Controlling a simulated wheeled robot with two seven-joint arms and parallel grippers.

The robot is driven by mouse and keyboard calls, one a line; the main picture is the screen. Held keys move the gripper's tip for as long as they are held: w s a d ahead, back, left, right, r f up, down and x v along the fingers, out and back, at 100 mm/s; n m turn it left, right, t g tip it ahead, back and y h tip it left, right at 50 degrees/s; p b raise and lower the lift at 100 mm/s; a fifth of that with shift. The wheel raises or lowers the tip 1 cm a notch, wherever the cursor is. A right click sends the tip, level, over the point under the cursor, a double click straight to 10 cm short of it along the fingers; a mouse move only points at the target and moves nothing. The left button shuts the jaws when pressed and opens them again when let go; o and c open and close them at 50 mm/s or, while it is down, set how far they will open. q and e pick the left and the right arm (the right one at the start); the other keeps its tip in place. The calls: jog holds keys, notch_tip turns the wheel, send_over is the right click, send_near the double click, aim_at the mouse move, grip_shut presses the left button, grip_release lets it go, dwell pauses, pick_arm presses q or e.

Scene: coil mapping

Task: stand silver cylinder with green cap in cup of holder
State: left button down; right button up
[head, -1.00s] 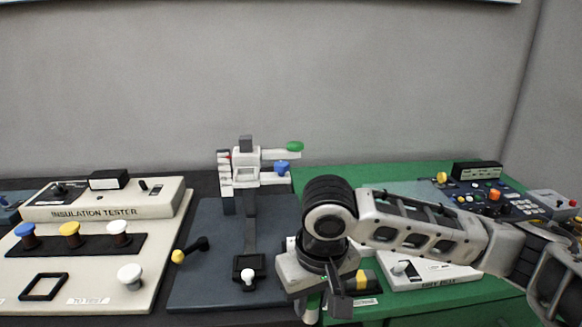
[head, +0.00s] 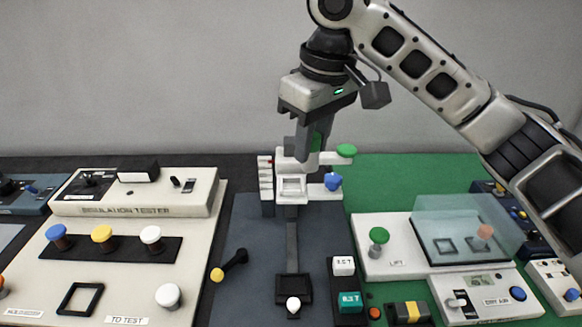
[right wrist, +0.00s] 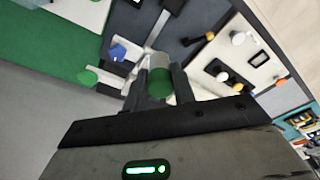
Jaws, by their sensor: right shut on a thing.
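My right gripper (head: 314,150) points down just above and behind the white holder (head: 291,187) at the middle of the bench. It is shut on the silver cylinder with the green cap (right wrist: 160,82), which shows between the fingers in the right wrist view, cap toward the camera. In the head view the fingers and holder hide most of the cylinder. The holder has a square frame in front, a green disc (head: 346,151) on its upper arm and a blue knob (head: 333,182) below. I cannot tell whether the cylinder touches the cup. My left gripper is not in view.
The insulation tester (head: 140,195) stands at the left, with coloured knobs. A white box with a clear lid (head: 465,228) stands at the right. A black-and-yellow block (head: 408,313) lies at the front. The dark mat (head: 245,295) has free room left of the holder.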

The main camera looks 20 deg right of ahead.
jog(key=w+f, duration=0.4)
jog(key=w, duration=0.1)
jog(key=w+f+p, duration=0.1)
jog(key=w+f, duration=0.1)
jog(key=shift+w+a+f, duration=0.15)
jog(key=shift+w+a, duration=0.05)
jog(key=shift+w, duration=0.05)
jog(key=shift+w+f, duration=0.45)
jog(key=shift+f, duration=0.1)
jog(key=shift+w+f+p, duration=0.1)
jog(key=shift+f+p, duration=0.4)
jog(key=shift+f, duration=1.1)
jog(key=shift+f, duration=0.1)
jog(key=o, duration=0.6)
jog(key=shift+f, duration=0.1)
jog(key=o, duration=0.4)
notch_tip(320, 180, up, 12)
jog(key=s+b, duration=0.1)
jog(key=shift+s+d, duration=0.3)
jog(key=shift+d, duration=0.1)
